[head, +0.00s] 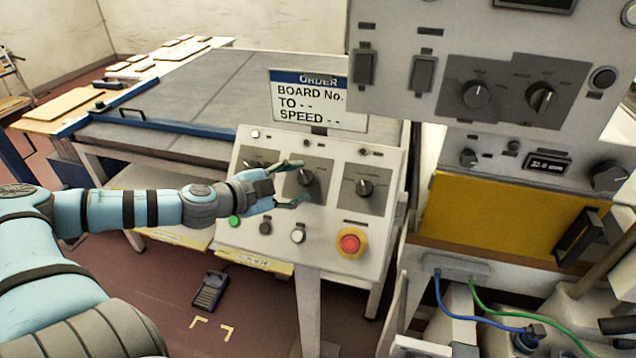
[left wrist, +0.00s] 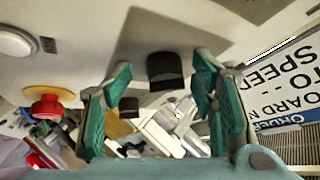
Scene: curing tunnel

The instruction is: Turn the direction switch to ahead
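A pale control panel (head: 325,225) carries three dark rotary switches on grey plates; their labels are too small to read, so I cannot tell which is the direction switch. My left gripper (head: 297,182) is open at the middle switch (head: 307,177), with one finger above it and one below. In the left wrist view, that dark knob (left wrist: 165,70) shows beyond and between the open green fingers (left wrist: 160,95), with no clear contact. The right switch (head: 364,187) is clear of the gripper. The left switch (head: 258,164) is partly hidden. My right gripper is out of view.
Below the switches are a green button (head: 235,221), a white button (head: 298,236) and a red mushroom button (head: 350,242). An order sign (head: 318,100) stands behind the panel. A second control box (head: 480,60) overhangs at the upper right.

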